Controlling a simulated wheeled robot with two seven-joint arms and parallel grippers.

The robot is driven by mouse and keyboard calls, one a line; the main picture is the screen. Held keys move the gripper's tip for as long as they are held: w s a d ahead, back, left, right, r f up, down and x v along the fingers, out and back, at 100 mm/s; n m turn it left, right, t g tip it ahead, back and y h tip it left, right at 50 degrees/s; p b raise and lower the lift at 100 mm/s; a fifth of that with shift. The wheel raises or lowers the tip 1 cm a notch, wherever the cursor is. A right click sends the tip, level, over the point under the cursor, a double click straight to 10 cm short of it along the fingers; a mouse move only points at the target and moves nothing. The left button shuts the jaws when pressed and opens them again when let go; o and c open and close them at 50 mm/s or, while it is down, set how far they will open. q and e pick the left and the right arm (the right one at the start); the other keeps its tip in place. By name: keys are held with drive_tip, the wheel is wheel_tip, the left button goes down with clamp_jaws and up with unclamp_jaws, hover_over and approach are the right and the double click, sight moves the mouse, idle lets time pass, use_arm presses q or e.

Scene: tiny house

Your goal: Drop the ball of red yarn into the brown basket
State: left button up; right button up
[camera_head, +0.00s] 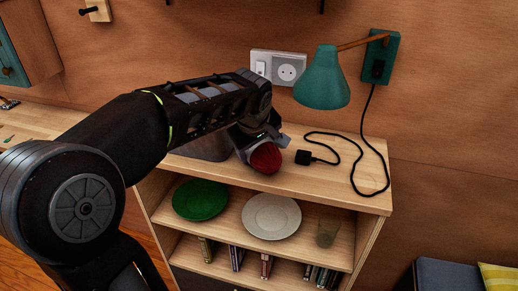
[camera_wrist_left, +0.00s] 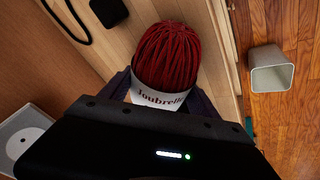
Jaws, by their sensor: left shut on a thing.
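The ball of red yarn (camera_head: 265,158) is a ribbed red ball with a pale paper label, and it is above the front part of the wooden shelf top. My left gripper (camera_head: 250,138) is shut on it. In the left wrist view the yarn (camera_wrist_left: 168,55) sticks out past the dark gripper body (camera_wrist_left: 165,100), its label facing the camera. I see no container that is clearly a brown basket. My right gripper is not in view.
A wooden shelf unit (camera_head: 370,200) holds a green plate (camera_head: 200,199), a pale plate (camera_head: 271,216) and a glass (camera_head: 327,232). A black cable and plug (camera_head: 303,157) lie on top, under a teal lamp (camera_head: 322,80). A grey bin (camera_wrist_left: 270,75) stands on the floor.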

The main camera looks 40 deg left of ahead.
use_arm(q)
drive_tip(key=shift+r, duration=0.15)
drive_tip(key=shift+s+r, duration=0.1)
drive_tip(key=shift+r, duration=0.05)
wheel_tip(320, 180, up, 6)
drive_tip(key=shift+d+r, duration=0.1)
drive_tip(key=shift+r, duration=0.1)
drive_tip(key=s+d+b, duration=0.1)
drive_tip(key=s+d, duration=0.1)
drive_tip(key=s, duration=0.4)
drive_tip(key=s+d+b, duration=0.2)
drive_tip(key=s, duration=0.4)
drive_tip(key=s+d+b, duration=0.1)
drive_tip(key=s+d, duration=0.1)
drive_tip(key=s, duration=0.4)
drive_tip(key=shift+s+d, duration=0.2)
drive_tip(key=shift+s, duration=0.15)
